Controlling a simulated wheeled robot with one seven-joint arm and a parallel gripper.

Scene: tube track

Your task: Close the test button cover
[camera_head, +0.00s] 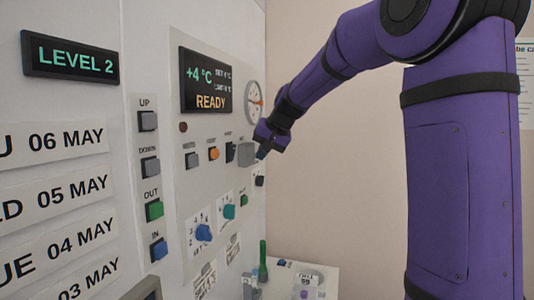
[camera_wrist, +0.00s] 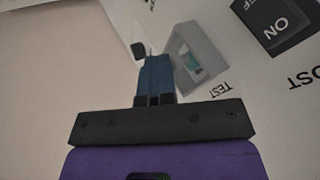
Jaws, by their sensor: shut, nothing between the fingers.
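The test button cover (camera_head: 246,153) is a grey square piece on the white control panel, at the panel's right edge. In the wrist view its grey housing (camera_wrist: 205,45) shows a recess with a teal part inside, beside an upside-down "TEST" label (camera_wrist: 221,90). I cannot tell exactly how far the flap stands open. My gripper (camera_head: 262,154) is shut and empty, just right of the cover. In the wrist view the blue fingers (camera_wrist: 155,62) are together, close to the left side of the housing; contact cannot be told.
A dark rocker switch marked ON/OFF (camera_wrist: 285,20) sits beside the housing. A round gauge (camera_head: 254,101) is above it, and a black knob (camera_head: 259,181) below. Several coloured buttons and knobs fill the panel. A bench (camera_head: 325,280) with small items stands below. Free room lies right of the panel.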

